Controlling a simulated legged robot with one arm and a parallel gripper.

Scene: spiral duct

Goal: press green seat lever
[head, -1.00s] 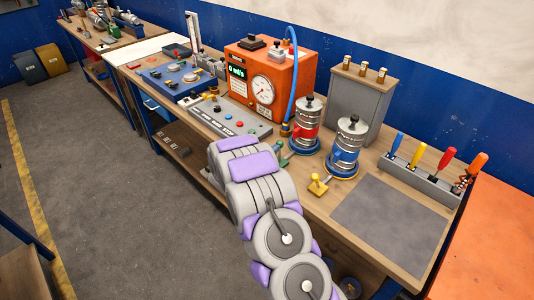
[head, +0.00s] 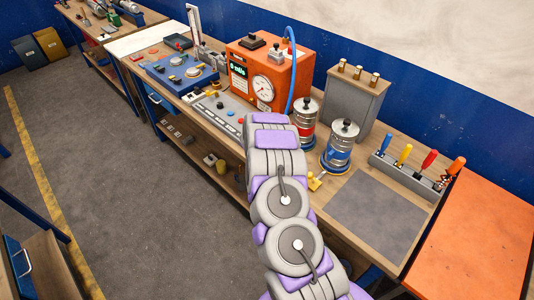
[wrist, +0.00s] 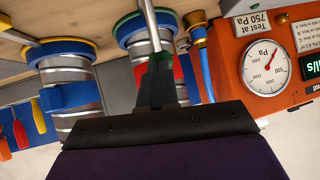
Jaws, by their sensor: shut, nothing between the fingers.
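In the wrist view, which is upside down, a pale metal rod runs down from the top edge to a dark green piece (wrist: 155,84), which I take as the green seat lever. It lies in front of the red-banded canister (wrist: 153,43). In the head view, my arm hides the gripper and the green lever. The red-banded canister (head: 304,118) stands just beyond the arm. The yellow lever (head: 316,181) sits at the blue-banded canister (head: 338,147).
An orange gauge box (head: 268,80) with a blue hose stands left of the canisters; it also shows at the right of the wrist view (wrist: 270,65). A grey box (head: 352,98) stands behind. A screwdriver rack (head: 408,175) is at right. The grey mat (head: 378,215) is clear.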

